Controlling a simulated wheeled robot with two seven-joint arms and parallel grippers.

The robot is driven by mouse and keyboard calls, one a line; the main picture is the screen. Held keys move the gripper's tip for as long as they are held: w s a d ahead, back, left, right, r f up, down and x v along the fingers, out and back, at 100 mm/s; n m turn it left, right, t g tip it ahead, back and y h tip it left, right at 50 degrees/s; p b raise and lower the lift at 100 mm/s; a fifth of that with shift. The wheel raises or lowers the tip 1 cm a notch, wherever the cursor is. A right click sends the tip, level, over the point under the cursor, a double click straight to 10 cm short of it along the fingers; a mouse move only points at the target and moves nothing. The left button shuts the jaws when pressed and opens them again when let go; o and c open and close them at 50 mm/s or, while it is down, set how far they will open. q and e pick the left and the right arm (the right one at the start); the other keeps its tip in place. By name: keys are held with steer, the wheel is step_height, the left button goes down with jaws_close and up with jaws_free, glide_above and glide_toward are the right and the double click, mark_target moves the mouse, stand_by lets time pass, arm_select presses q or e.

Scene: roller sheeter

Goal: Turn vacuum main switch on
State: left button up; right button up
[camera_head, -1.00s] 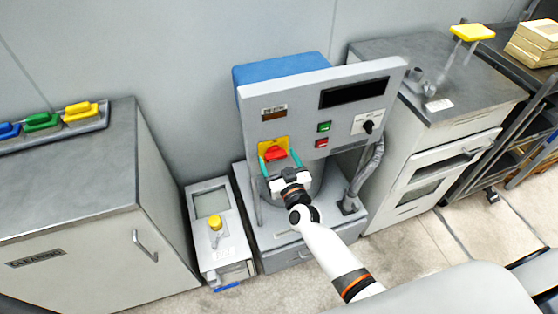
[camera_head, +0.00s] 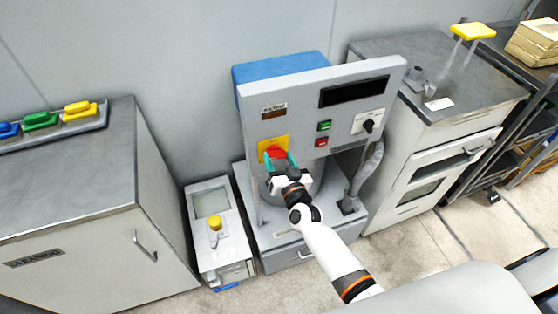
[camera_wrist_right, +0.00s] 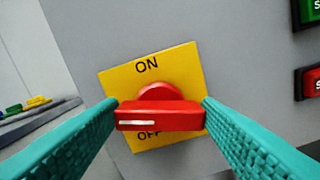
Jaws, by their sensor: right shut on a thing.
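The main switch is a red rotary knob (camera_head: 276,152) on a yellow plate (camera_head: 264,145) at the lower left of the grey machine panel. In the right wrist view the knob (camera_wrist_right: 160,113) has its bar lying across the plate, with a white mark at its left end. The plate (camera_wrist_right: 186,67) reads ON above the knob and OFF below it, partly covered. My right gripper (camera_head: 279,162) has its teal fingers shut on the knob, one at each end of the bar. My left gripper is not in view.
Green (camera_head: 324,126) and red (camera_head: 321,142) push buttons and a black selector knob (camera_head: 368,126) sit right of the switch. A bent grey pipe (camera_head: 366,175) stands at the right. A low grey unit with a yellow knob (camera_head: 214,223) stands at the left.

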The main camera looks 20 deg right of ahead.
steer(key=m+b, duration=0.1)
steer(key=m, duration=0.2)
steer(key=shift+f+m, duration=0.15)
steer(key=shift+m, duration=0.25)
steer(key=m, duration=0.3)
steer(key=shift+d+m+b, duration=0.1)
steer(key=shift+m+b, duration=0.2)
steer(key=shift+b, duration=0.1)
steer(key=m+b, duration=0.1)
steer(key=m, duration=0.2)
steer(key=shift+f+m, duration=0.1)
steer(key=shift+m, duration=0.2)
steer(key=shift+m+b, duration=0.45)
steer(key=shift+m, duration=1.15)
steer(key=o, duration=1)
steer(key=shift+s, duration=0.1)
